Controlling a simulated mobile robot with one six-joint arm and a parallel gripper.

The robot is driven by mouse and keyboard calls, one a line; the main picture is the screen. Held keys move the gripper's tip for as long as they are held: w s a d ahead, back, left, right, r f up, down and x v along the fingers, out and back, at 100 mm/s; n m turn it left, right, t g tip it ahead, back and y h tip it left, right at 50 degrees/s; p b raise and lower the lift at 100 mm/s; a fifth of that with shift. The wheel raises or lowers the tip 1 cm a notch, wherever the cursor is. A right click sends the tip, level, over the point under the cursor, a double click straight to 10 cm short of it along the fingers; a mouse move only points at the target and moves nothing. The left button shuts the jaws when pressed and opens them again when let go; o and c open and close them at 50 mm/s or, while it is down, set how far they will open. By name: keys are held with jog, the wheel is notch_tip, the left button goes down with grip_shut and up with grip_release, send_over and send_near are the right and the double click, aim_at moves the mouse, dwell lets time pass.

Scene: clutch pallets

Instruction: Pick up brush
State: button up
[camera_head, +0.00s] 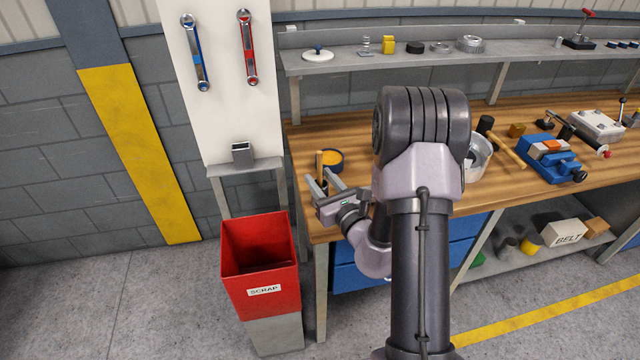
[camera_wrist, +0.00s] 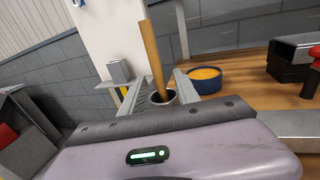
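A slim upright wooden handle (camera_head: 319,164), which I take to be the brush, stands at the left end of the workbench. In the wrist view the handle (camera_wrist: 151,45) rises, slightly tilted, from a small dark round holder or collar (camera_wrist: 163,97). No bristles show. My gripper (camera_head: 325,180) is open at the bench's left edge, its two fingers apart. In the wrist view the fingers (camera_wrist: 160,84) reach out on either side of the handle, with gaps visible; I cannot tell whether either finger touches it.
A blue tub with orange contents (camera_head: 332,158) sits just right of the handle. A metal pot (camera_head: 481,158) and a blue vise (camera_head: 548,156) stand farther right on the workbench (camera_head: 420,215). A red scrap bin (camera_head: 260,275) stands on the floor left of the bench.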

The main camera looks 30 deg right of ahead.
jog(key=w, duration=0.3)
jog(key=shift+w, duration=0.4)
jog(key=shift+r, duration=0.1)
grip_shut()
notch_tip(320, 180, up, 10)
jog(key=p, duration=0.4)
dwell(1.3)
